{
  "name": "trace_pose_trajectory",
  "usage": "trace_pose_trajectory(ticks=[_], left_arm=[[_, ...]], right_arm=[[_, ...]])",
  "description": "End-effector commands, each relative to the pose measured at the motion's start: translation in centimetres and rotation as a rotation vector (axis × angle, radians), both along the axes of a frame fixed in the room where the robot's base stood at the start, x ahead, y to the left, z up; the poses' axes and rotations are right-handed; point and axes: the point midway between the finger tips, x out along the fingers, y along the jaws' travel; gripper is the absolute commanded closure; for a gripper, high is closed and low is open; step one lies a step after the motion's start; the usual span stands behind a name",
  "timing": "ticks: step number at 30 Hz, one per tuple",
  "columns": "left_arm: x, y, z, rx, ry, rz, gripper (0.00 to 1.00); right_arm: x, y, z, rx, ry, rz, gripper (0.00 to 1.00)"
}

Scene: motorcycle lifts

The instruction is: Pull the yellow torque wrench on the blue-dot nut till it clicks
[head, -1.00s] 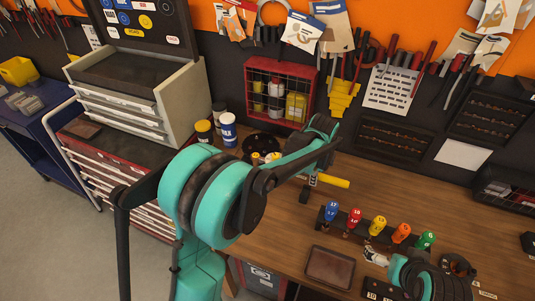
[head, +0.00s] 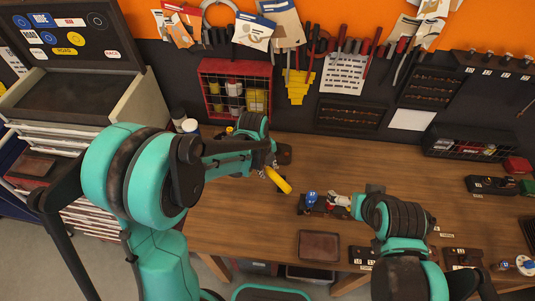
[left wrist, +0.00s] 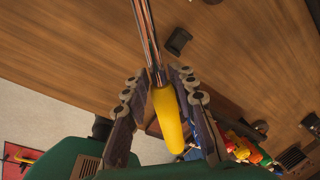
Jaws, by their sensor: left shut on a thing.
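The yellow torque wrench (head: 281,182) shows in the head view as a yellow handle slanting down and right over the bench. In the left wrist view its yellow grip (left wrist: 168,118) lies between the fingers of my left gripper (left wrist: 163,85), with the steel shaft running up out of the picture. My left gripper (head: 268,168) is shut on the handle. The wrench's head and the blue-dot nut are hidden or out of view.
The wooden bench (head: 220,222) is clear at front left. A brown tray (head: 319,246) lies near its front edge. A red wire cage (head: 236,92) hangs behind. My right arm covers part of the tool rack. Small holders and bins stand at the right.

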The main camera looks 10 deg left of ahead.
Motion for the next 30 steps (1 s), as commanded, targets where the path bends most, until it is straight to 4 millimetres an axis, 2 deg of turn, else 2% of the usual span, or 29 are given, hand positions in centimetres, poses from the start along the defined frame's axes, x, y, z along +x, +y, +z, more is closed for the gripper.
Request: trace_pose_trajectory(ticks=[2, 8, 22, 30], left_arm=[[-0.4, 0.0, 0.2, 0.000, -0.001, -0.024, 1.00], [-0.4, 0.0, -0.9, -0.001, -0.002, -0.031, 1.00], [-0.4, 0.0, -5.5, -0.001, -0.002, -0.029, 1.00], [-0.4, 0.0, -6.0, -0.001, -0.002, -0.029, 1.00]], right_arm=[[0.0, 0.0, 0.3, 0.000, 0.000, 0.000, 0.00], [0.0, 0.0, -0.4, 0.000, 0.000, 0.000, 0.00], [0.0, 0.0, -3.3, 0.000, 0.000, 0.000, 0.00], [0.0, 0.0, -3.5, 0.000, 0.000, 0.000, 0.00]])
